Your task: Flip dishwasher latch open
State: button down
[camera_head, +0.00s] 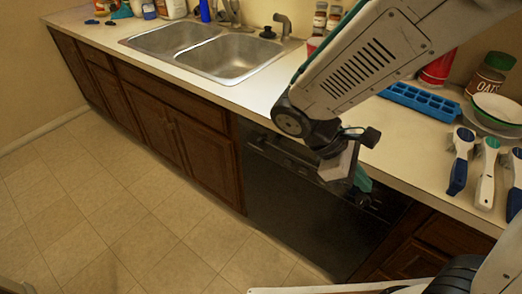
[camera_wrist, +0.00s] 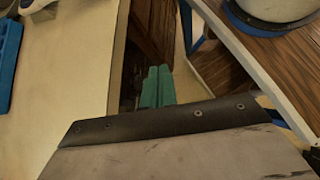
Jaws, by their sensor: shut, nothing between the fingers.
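The black dishwasher (camera_head: 290,205) is built in under the counter, between wooden cabinets. A dark handle strip (camera_head: 285,155) runs along the top of its front. My gripper (camera_head: 363,183) has teal fingers, shut and empty, in front of the upper right part of the dishwasher. Its fingers also show in the wrist view (camera_wrist: 157,88), pointing down beside the counter edge. Small details (camera_head: 376,203) show on the dishwasher panel just beside the fingertips. I cannot make out the latch clearly; my gripper and wrist cover part of the panel. Whether the fingers touch the panel, I cannot tell.
The counter (camera_head: 430,145) overhangs just above the dishwasher. On it are a blue ice tray (camera_head: 420,102), several scoop-like tools (camera_head: 487,170), a bowl (camera_head: 500,107) and an oats jar (camera_head: 488,75). A double sink (camera_head: 225,58) is at the left. The tiled floor (camera_head: 120,210) in front is clear.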

jog(key=w+a+f+m+t, duration=0.7)
jog(key=a+f+m+t, duration=0.2)
jog(key=m, duration=0.8)
jog(key=w+a+f+m+t+y, duration=0.1)
jog(key=w+a+f+m+t, duration=0.7)
jog(key=m, duration=1)
jog(key=a+f+t, duration=0.1)
jog(key=a+t, duration=0.1)
jog(key=a, duration=0.2)
jog(key=shift+d+r+m, duration=0.1)
jog(key=shift+m, duration=0.2)
send_over(261, 150)
jog(key=s, duration=0.6)
jog(key=shift+w, duration=0.25)
jog(key=shift+w, duration=0.1)
